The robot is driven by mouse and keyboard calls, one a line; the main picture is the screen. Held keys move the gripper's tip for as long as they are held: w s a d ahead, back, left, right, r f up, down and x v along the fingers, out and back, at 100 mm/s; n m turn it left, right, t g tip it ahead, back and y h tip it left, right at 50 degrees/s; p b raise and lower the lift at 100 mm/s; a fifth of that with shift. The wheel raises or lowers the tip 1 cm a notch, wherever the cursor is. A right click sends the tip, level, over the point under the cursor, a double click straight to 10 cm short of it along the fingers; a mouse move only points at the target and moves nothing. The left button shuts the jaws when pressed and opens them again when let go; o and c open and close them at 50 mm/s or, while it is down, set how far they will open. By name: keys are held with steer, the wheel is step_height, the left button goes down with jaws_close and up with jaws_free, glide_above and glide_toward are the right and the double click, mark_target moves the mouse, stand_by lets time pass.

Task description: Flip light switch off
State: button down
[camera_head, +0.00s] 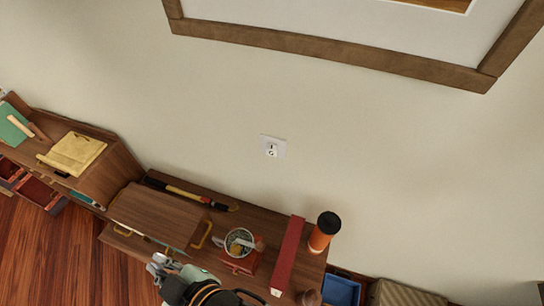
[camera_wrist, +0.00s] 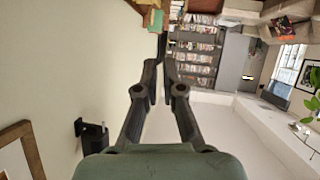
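A white light switch plate (camera_head: 272,148) with a small toggle is on the cream wall, above the wooden shelf top. The toggle is too small to tell its position surely. My gripper (camera_head: 158,264) is at the lower left of the head view, in front of the shelf, well below and left of the switch and apart from it. In the wrist view my gripper (camera_wrist: 163,62) has its two dark fingers angled inward, with the tips close together and nothing seen between them. The switch does not show clearly in the wrist view.
A framed picture (camera_head: 330,52) hangs above. The wall around the switch is clear.

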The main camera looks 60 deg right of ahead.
steer(key=s+d+f+n+h+b, duration=0.2)
steer(key=s+d+b, duration=0.1)
steer(key=d, duration=0.6)
steer(key=s+d+f+n+h+b, duration=0.2)
steer(key=s+d, duration=0.3)
steer(key=d, duration=0.5)
steer(key=s+d+f+n+g+h+b, duration=0.1)
steer(key=s+d+f+n+h+b, duration=0.1)
steer(key=d, duration=0.7)
step_height(320, 180, down, 2)
steer(key=s+h+b, duration=0.1)
steer(key=s+b, duration=0.1)
steer(key=b, duration=0.1)
steer(key=shift+s+d+n+h, duration=0.3)
steer(key=shift+s+d+h, duration=0.05)
steer(key=shift+s+h, duration=0.05)
glide_toward(268, 152)
steer(key=w, duration=0.4)
steer(key=d, duration=0.1)
steer(key=d+f, duration=0.1)
steer(key=d+p, duration=0.1)
steer(key=shift+w+d+f, duration=0.25)
steer(key=shift+w+f, duration=0.15)
